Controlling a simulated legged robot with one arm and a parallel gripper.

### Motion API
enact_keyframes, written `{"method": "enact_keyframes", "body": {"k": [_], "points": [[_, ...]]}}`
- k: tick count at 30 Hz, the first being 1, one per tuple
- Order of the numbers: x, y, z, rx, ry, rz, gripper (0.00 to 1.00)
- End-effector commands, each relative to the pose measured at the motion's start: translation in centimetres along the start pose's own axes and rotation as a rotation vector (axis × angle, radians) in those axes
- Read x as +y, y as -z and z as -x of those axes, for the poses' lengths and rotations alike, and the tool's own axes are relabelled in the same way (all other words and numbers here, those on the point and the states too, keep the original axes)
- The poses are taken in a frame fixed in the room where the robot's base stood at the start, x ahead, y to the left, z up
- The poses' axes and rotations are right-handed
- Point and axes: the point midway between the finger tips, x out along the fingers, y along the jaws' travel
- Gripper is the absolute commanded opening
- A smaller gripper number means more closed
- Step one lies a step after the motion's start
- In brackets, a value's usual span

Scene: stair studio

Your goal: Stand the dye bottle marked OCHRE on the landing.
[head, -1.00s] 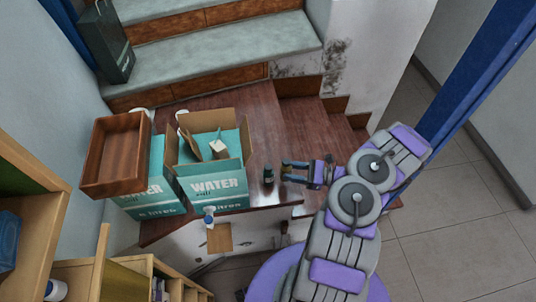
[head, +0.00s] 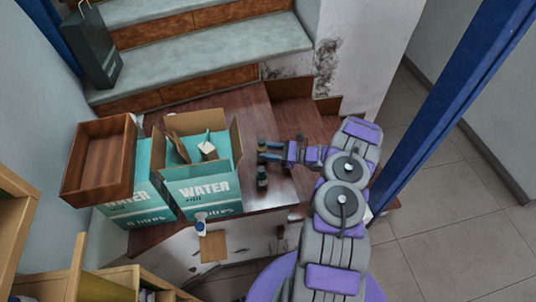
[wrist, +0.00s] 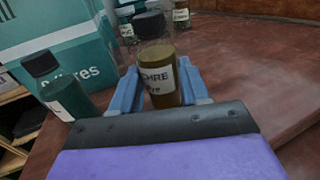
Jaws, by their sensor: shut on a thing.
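The bottle marked OCHRE (wrist: 157,76), amber-brown with a black cap and white label, stands between the blue fingers of my gripper (wrist: 157,92) in the wrist view. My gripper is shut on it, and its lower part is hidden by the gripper. In the head view my gripper (head: 268,151) and the bottle (head: 262,145) are over the red-brown wooden landing (head: 285,188), right of the water box. I cannot tell whether the bottle's base touches the wood. A dark green bottle (wrist: 66,88) stands apart, to the left in the wrist view; it also shows in the head view (head: 262,179).
An open teal water box (head: 205,185) stands left of my gripper, with a wooden tray (head: 100,160) beyond it. More small bottles (wrist: 181,14) stand behind the OCHRE bottle. Grey stairs (head: 210,55) rise at the back. Wood right of the gripper is clear.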

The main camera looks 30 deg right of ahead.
Motion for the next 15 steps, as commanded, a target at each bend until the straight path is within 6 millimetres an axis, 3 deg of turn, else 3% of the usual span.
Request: {"method": "enact_keyframes", "body": {"k": [2,11,12,15], "points": [[0.09,0.83,-0.09,0.000,-0.002,0.001,0.09],[0.12,0.81,-0.19,0.000,-0.002,0.002,0.09],[0.11,0.76,-0.16,0.000,-0.002,0.002,0.49],[0.10,0.75,-0.13,0.000,-0.002,0.001,0.59]]}}
